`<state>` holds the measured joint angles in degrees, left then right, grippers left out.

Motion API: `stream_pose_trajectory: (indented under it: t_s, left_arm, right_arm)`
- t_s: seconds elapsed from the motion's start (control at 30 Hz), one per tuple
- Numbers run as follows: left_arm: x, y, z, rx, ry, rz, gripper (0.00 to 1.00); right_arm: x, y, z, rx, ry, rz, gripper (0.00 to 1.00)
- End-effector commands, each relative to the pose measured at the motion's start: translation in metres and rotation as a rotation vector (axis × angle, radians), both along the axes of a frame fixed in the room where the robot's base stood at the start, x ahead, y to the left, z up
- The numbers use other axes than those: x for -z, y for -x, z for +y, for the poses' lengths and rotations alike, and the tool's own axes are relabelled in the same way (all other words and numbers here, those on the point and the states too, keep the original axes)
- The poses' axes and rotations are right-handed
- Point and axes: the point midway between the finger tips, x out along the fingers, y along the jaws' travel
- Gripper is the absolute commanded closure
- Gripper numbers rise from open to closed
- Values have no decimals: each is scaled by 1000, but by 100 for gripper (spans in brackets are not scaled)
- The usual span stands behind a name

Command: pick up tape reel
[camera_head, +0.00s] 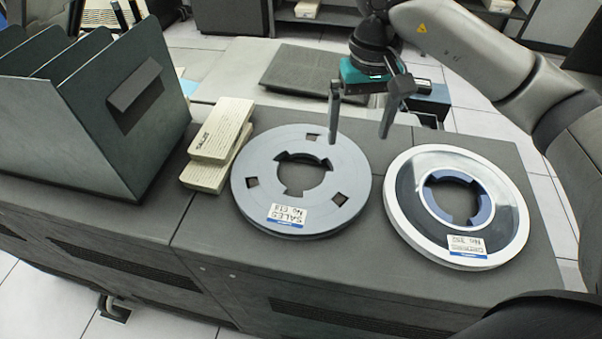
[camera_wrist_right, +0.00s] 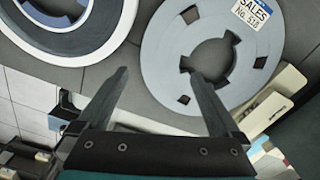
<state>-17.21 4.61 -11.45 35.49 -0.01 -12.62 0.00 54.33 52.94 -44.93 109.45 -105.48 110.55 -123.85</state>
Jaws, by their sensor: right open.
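A grey tape reel (camera_head: 246,203) labelled SALES lies flat on the dark cabinet top. A second tape reel (camera_head: 508,232), with a white rim, dark tape and a blue hub, lies flat to its right. My right gripper (camera_head: 359,138) is open and empty, with its fingers pointing down above the far right side of the grey reel. In the wrist view, one finger of my right gripper (camera_wrist_right: 160,78) overlaps the grey reel (camera_wrist_right: 165,60) near its hub hole. The other finger shows over the cabinet top between the reels. The white-rimmed reel (camera_wrist_right: 108,45) is at upper left there. My left gripper is not seen.
Card stacks (camera_head: 221,130) lie just left of the grey reel, nearly against it. A dark green file rack (camera_head: 110,130) stands at the left. The cabinet top (camera_head: 385,290) is bare along its front edge.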

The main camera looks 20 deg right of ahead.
Motion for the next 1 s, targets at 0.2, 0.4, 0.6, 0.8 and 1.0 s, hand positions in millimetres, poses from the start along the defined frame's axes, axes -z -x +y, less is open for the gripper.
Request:
stream_pose_trajectory:
  t_s: [0.2, 0.4, 0.6, 0.8, 1.0]
  left_arm:
    - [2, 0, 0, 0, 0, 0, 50]
    - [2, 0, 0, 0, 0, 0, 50]
    - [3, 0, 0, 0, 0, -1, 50]
    - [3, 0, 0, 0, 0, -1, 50]
    - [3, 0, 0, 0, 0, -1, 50]
  right_arm:
    - [31, 0, 0, 0, -1, 1, 0]
    - [45, -1, 0, 1, -3, 3, 0]
    - [76, -3, 0, 0, -2, 5, 0]
    - [87, -4, 0, 0, -2, 0, 0]
    - [87, -4, 0, 0, -2, 0, 3]
